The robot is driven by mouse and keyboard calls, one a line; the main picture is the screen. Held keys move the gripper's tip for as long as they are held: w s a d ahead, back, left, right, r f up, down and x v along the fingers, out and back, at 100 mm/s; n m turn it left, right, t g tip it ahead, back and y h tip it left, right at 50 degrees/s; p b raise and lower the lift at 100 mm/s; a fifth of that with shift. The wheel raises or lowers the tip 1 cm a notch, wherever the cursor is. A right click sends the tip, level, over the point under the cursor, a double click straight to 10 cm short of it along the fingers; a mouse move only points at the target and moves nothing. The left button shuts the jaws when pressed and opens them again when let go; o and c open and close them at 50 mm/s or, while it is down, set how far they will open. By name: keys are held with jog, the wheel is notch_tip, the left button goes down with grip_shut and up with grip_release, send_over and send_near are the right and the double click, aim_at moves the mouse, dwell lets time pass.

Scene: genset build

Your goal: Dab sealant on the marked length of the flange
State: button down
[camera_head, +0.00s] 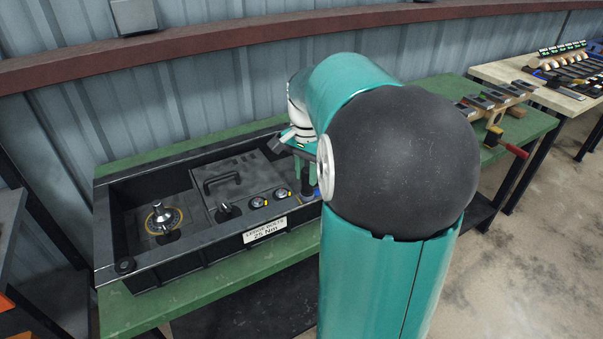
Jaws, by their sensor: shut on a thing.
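A black frame (112,229) with a deep tray and a raised lid section sits on the green bench. A silver hub (160,213) with a yellow-edged round base stands in its left bay. I cannot tell which edge is the marked length of flange. My gripper (305,172) is over the frame's right end, largely hidden by my own arm. It is shut on a dark, upright, slim thing (307,186), whose lower end is close to the frame's right end. I cannot tell whether it touches, and no sealant is visible.
The green bench (180,312) has a clear front strip. A red-handled clamp (511,147) is at the right. A second table (545,97) holds several tools.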

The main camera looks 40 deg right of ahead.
jog(key=shift+s+d, duration=0.55)
jog(key=shift+d, duration=1.75)
jog(key=shift+s+d, duration=0.5)
jog(key=shift+d, duration=1.85)
jog(key=shift+s+d, duration=0.55)
jog(key=shift+d, duration=1.75)
notch_tip(320, 180, up, 7)
jog(key=c, duration=1.7)
grip_release()
jog(key=shift+c, duration=0.2)
grip_shut()
